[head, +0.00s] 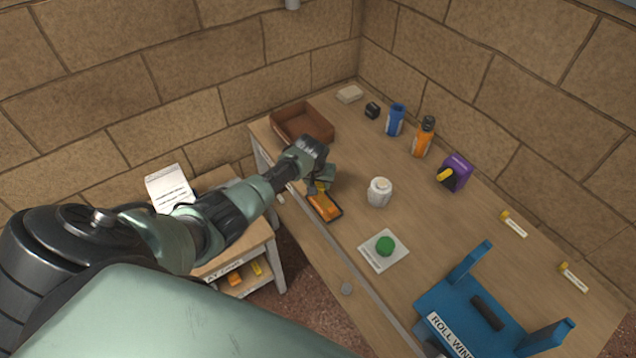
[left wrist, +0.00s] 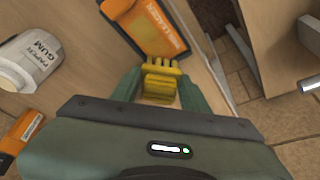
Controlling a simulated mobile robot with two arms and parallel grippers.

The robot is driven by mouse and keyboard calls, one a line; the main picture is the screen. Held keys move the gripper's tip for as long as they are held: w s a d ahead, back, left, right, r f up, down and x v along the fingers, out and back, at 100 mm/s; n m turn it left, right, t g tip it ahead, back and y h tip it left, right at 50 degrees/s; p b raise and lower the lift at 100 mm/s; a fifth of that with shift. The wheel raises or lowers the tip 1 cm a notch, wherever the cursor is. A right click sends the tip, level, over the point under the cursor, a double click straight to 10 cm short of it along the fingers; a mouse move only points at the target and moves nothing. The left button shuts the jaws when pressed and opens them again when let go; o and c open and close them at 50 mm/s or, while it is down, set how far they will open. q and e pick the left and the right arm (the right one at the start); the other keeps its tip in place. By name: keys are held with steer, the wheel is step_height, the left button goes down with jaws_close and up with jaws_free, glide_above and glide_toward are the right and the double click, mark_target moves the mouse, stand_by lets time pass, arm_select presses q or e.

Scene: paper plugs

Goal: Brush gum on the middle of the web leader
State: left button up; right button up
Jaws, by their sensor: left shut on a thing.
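The web leader (head: 323,206) is an orange piece in a dark holder at the table's near edge. My right gripper is not in view.
A brown tray (head: 318,123) is behind the gripper. Blue and orange bottles (head: 395,120) (head: 423,138) and a purple dispenser (head: 456,172) stand along the back.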

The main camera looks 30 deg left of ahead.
arm_select(q)
steer(key=shift+r+p, duration=0.3)
steer(key=shift+r, duration=0.5)
steer(key=shift+r+p, duration=0.3)
steer(key=shift+r, duration=1.3)
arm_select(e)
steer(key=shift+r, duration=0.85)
arm_select(q)
steer(key=shift+r, duration=1.55)
